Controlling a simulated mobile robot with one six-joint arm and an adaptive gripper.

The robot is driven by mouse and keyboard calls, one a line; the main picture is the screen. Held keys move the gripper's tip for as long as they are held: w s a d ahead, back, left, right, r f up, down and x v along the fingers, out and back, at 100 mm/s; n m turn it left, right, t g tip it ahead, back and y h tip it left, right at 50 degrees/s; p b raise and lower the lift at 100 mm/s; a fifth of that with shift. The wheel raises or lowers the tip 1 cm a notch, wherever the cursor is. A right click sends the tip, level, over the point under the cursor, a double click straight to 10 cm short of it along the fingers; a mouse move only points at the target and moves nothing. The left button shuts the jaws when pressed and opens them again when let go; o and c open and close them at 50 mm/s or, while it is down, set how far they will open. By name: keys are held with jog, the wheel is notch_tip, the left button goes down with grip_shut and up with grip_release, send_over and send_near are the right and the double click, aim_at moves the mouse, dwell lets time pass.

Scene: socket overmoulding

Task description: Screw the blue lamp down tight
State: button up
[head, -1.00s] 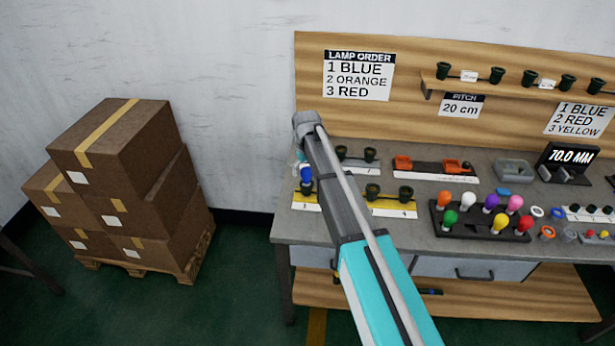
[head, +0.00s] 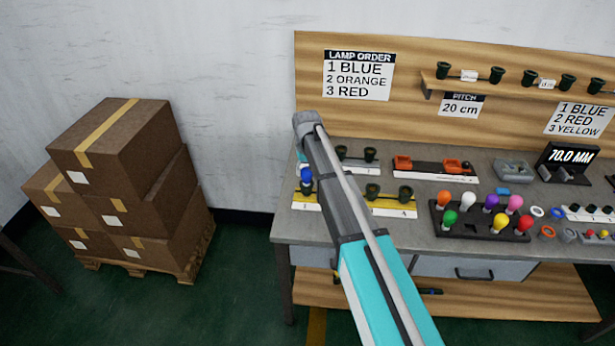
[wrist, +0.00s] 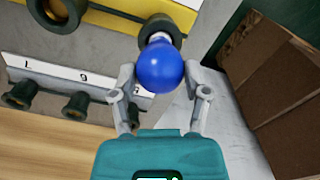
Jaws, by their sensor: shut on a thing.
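The blue lamp (wrist: 160,68) sits with its white neck in the mouth of a dark socket (wrist: 160,30) on the yellow strip. In the head view the blue lamp (head: 306,175) shows at the strip's left end, partly beside my arm. My gripper (wrist: 160,85) has one finger on each side of the blue bulb and is shut on it. In the head view my arm hides the fingers. How deep the lamp's thread sits in the socket cannot be told.
The yellow strip (head: 392,209) carries more dark sockets to the right. A white numbered strip (wrist: 55,70) with sockets lies behind. A dark rack (head: 436,215) of coloured lamps stands to the right. A sign (head: 359,76) lists blue, orange, red. Stacked boxes (head: 115,150) stand left of the bench.

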jog(key=shift+m, duration=3.9)
jog(key=m, duration=0.2)
jog(key=shift+f+m, duration=0.1)
jog(key=shift+m, duration=1.2)
